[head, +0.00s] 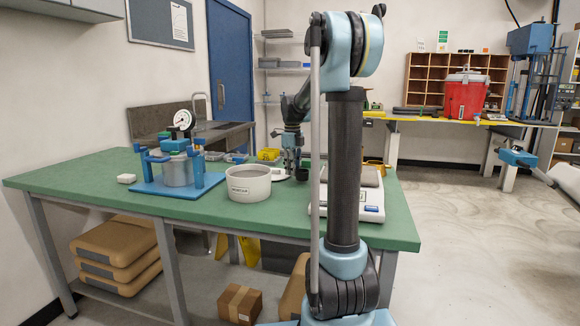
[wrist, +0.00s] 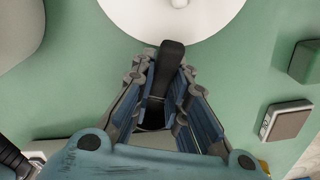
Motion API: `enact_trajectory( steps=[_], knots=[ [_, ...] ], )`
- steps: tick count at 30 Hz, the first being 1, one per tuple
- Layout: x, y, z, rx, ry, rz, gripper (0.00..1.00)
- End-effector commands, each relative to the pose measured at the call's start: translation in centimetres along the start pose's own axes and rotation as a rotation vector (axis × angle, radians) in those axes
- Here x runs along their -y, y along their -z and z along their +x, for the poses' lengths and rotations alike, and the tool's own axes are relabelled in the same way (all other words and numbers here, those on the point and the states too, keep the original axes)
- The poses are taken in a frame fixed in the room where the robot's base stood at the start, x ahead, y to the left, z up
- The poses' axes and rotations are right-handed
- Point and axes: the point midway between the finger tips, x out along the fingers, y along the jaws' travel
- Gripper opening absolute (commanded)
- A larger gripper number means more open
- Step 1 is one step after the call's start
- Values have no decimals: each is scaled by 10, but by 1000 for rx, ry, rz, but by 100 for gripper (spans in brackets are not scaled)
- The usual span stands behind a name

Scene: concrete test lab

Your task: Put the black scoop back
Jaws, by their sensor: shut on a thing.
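My gripper (wrist: 165,92) points down over the green table and its fingers are closed around the black scoop (wrist: 172,58). The dark handle shows between the fingers in the wrist view; the lower part of the scoop is hidden. In the head view my gripper (head: 292,165) is beyond the white tub, and the scoop cannot be made out there. A white round plate (wrist: 140,12) lies just past the fingertips in the wrist view, with a small grey piece near its middle. Its edge also shows in the head view (head: 280,177).
The white tub (head: 249,188) with grey contents stands nearer on the green table (head: 120,205). A blue-based press with a dial (head: 180,170) is at the left. A balance (head: 371,205) is at the right, partly behind my arm.

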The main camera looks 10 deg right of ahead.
Motion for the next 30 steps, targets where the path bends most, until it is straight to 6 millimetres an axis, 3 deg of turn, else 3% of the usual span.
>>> enact_trajectory(
  steps=[30],
  knots=[
    [-1,-1,10,0,0,-1,0]
  ],
)
